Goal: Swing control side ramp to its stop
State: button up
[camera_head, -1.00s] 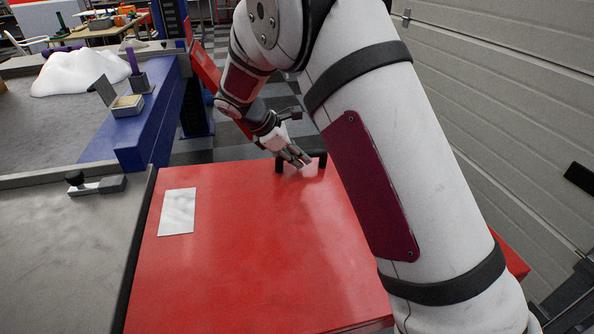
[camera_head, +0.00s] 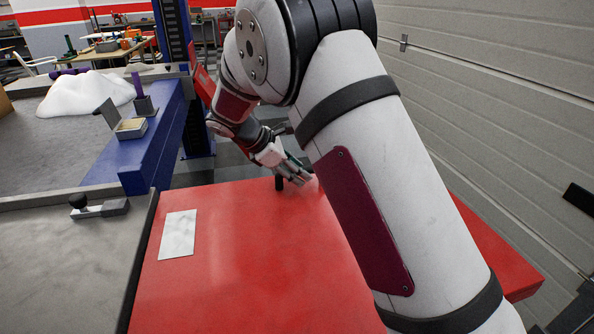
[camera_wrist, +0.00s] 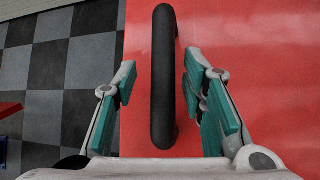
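The red ramp (camera_head: 255,255) lies flat in front of me, with a white label (camera_head: 178,234) on its left part. A black bar handle stands at its far edge; one post (camera_head: 279,183) shows in the head view and my gripper hides the rest. In the wrist view the black handle (camera_wrist: 163,75) runs lengthwise between my two teal-padded fingers. My gripper (camera_head: 303,175) is open, with one finger on each side of the handle and a gap on both sides. The gripper also shows in the wrist view (camera_wrist: 164,105).
A blue beam (camera_head: 150,150) and a grey bench top (camera_head: 60,255) stand at the left. A small box with an open lid (camera_head: 131,128) sits on the beam. A ribbed wall (camera_head: 490,90) closes the right side. Checkered floor (camera_wrist: 65,75) lies beyond the ramp edge.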

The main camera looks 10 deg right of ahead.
jog(key=v, duration=1.2)
jog(key=shift+s, duration=0.1)
jog(key=s+d+r+m+y+p, duration=0.2)
jog(key=s+d+r+m, duration=0.3)
jog(key=s, duration=0.4)
jog(key=s+d+r+m+y+p, duration=0.25)
jog(key=s+d+r, duration=0.35)
jog(key=s, duration=0.4)
jog(key=s+m+t+y+p, duration=0.2)
jog(key=s+m, duration=0.7)
jog(key=s, duration=1.3)
jog(key=shift+s+r+m+y+p, duration=0.25)
jog(key=shift+r+m+y+p, duration=0.15)
jog(key=shift+y+p, duration=0.5)
jog(key=shift+r, duration=0.1)
